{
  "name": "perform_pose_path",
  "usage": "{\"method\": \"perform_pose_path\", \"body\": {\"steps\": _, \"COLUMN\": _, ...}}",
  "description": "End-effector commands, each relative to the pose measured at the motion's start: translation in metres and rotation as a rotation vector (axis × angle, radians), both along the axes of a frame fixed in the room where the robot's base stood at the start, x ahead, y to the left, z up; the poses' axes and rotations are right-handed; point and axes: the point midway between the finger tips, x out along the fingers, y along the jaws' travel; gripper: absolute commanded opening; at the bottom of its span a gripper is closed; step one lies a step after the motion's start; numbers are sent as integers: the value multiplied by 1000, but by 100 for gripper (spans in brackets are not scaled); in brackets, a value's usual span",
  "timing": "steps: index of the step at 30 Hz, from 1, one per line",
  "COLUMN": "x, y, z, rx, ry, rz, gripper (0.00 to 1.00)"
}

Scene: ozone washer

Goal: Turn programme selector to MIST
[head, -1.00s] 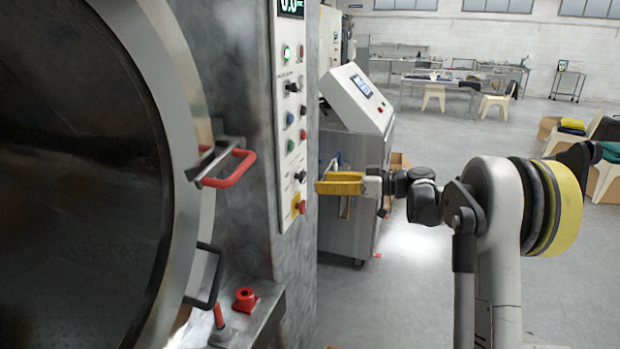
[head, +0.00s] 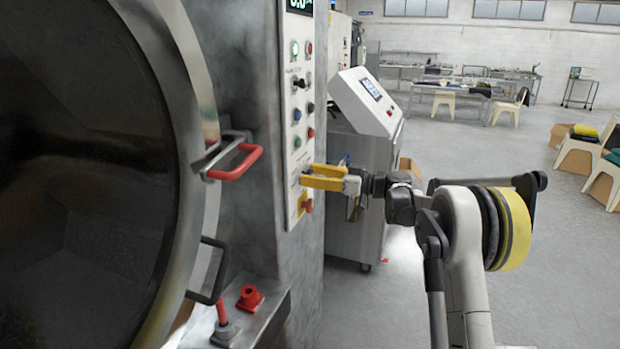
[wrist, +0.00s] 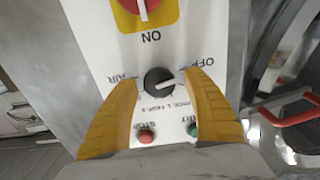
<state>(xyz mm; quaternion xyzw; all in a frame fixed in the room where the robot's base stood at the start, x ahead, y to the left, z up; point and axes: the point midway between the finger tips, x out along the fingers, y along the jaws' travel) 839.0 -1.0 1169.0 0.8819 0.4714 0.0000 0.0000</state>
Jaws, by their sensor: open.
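A black rotary knob (wrist: 159,82) sits on the white control panel in the wrist view, which shows the panel upside down. Its white pointer line points right, slightly up, toward the OFF lettering; AIR is at left. Lettering below it is too small to read surely, so I cannot tell if MIST is there. My gripper (wrist: 162,80) is open, with one yellow finger either side of the knob and a gap around it. In the head view my gripper (head: 305,177) is at the lower panel and hides this knob. Another black selector (head: 298,83) is higher up.
A red knob on a yellow plate (wrist: 145,12) is close beyond the black knob. A red STOP button (wrist: 146,136) and a green button (wrist: 193,130) are near my fingers. A red door handle (head: 236,163) juts out left of the panel (head: 293,218).

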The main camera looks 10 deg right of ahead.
Motion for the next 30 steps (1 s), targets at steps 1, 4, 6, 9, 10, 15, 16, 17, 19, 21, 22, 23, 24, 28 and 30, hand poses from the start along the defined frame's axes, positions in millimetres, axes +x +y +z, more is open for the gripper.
{"method": "perform_pose_path", "body": {"steps": 1, "x": 1, "y": 1, "z": 0, "rx": 0, "ry": 0, "rz": 0, "gripper": 58}}
{"method": "perform_pose_path", "body": {"steps": 4, "x": 1, "y": 1, "z": 0, "rx": 0, "ry": 0, "rz": 0, "gripper": 58}}
{"method": "perform_pose_path", "body": {"steps": 6, "x": 1, "y": 1, "z": 0, "rx": 0, "ry": 0, "rz": 0, "gripper": 58}}
{"method": "perform_pose_path", "body": {"steps": 9, "x": 1, "y": 1, "z": 0, "rx": 0, "ry": 0, "rz": 0, "gripper": 47}}
{"method": "perform_pose_path", "body": {"steps": 10, "x": 1, "y": 1, "z": 0, "rx": 0, "ry": 0, "rz": 0, "gripper": 38}}
{"method": "perform_pose_path", "body": {"steps": 15, "x": 1, "y": 1, "z": 0, "rx": 0, "ry": 0, "rz": 0, "gripper": 5}}
{"method": "perform_pose_path", "body": {"steps": 16, "x": 1, "y": 1, "z": 0, "rx": 0, "ry": 0, "rz": 0, "gripper": 4}}
{"method": "perform_pose_path", "body": {"steps": 17, "x": 1, "y": 1, "z": 0, "rx": 1, "ry": 1, "rz": 0, "gripper": 4}}
{"method": "perform_pose_path", "body": {"steps": 19, "x": 1, "y": 1, "z": 0, "rx": 3, "ry": 4, "rz": 0, "gripper": 4}}
{"method": "perform_pose_path", "body": {"steps": 21, "x": 1, "y": 1, "z": 0, "rx": 8, "ry": 13, "rz": 0, "gripper": 4}}
{"method": "perform_pose_path", "body": {"steps": 22, "x": 1, "y": 1, "z": 0, "rx": 11, "ry": 18, "rz": 0, "gripper": 4}}
{"method": "perform_pose_path", "body": {"steps": 23, "x": 1, "y": 1, "z": 0, "rx": 15, "ry": 25, "rz": 0, "gripper": 4}}
{"method": "perform_pose_path", "body": {"steps": 24, "x": 1, "y": 1, "z": 1, "rx": 24, "ry": 37, "rz": 0, "gripper": 4}}
{"method": "perform_pose_path", "body": {"steps": 28, "x": 1, "y": 1, "z": 1, "rx": 60, "ry": 91, "rz": 0, "gripper": 4}}
{"method": "perform_pose_path", "body": {"steps": 30, "x": 1, "y": 0, "z": 1, "rx": 86, "ry": 130, "rz": 0, "gripper": 4}}
